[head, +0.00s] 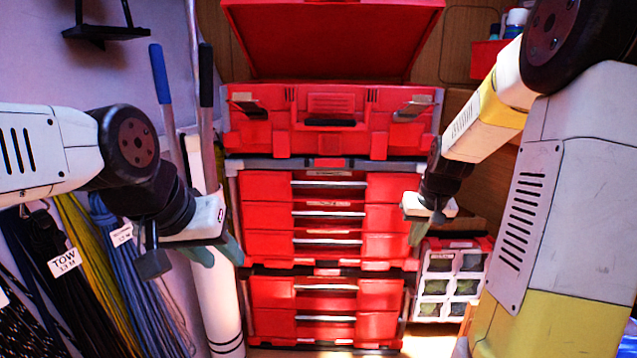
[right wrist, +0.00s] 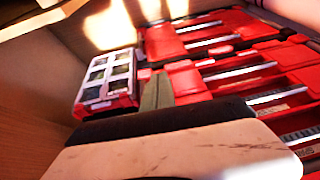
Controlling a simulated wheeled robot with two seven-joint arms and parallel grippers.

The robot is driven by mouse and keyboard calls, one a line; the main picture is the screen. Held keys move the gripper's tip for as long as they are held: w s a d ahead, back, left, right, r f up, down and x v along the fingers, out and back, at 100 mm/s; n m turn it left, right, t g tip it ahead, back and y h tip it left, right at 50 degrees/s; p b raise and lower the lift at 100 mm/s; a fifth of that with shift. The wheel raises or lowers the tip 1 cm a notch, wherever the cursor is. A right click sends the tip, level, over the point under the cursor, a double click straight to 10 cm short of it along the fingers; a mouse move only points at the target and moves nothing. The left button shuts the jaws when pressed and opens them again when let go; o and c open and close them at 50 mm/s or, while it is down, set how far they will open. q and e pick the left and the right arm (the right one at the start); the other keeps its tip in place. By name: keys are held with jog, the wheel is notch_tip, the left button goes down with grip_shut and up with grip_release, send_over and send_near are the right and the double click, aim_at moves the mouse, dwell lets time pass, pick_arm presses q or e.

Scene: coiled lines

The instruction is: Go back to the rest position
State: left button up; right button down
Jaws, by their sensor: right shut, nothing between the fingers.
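My left gripper (head: 218,253) hangs in front of the coiled lines and the white tube at the left of the head view. Its greenish fingers point down and right; the gap between them is unclear, and I see nothing held. My right gripper (head: 417,233) is shut and empty, in front of the right edge of the red drawer stack (head: 328,215). Its greenish fingers also show in the right wrist view (right wrist: 156,92), pointing towards the drawers. Coiled lines (head: 130,265) in blue, yellow and black hang at the left, some with white labels.
A red toolbox (head: 335,118) with a raised lid (head: 330,40) tops the drawers. A white-and-red organizer (head: 452,280) stands low at the right, also in the right wrist view (right wrist: 106,80). A white tube (head: 215,300) and blue- and black-handled tools stand left of the drawers.

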jog(key=s+a+r, duration=0.3)
jog(key=s, duration=0.4)
jog(key=s+a+r+t+y, duration=0.1)
jog(key=s+a+r, duration=0.3)
jog(key=s, duration=0.3)
jog(key=s+a+r+n+t, duration=0.1)
jog(key=s+a+r, duration=0.2)
jog(key=s, duration=0.5)
jog(key=shift+a+r+y, duration=0.15)
jog(key=shift+r+y, duration=0.15)
jog(key=shift+r, duration=0.1)
jog(key=shift+a, duration=0.4)
jog(key=c, duration=2.1)
grip_release()
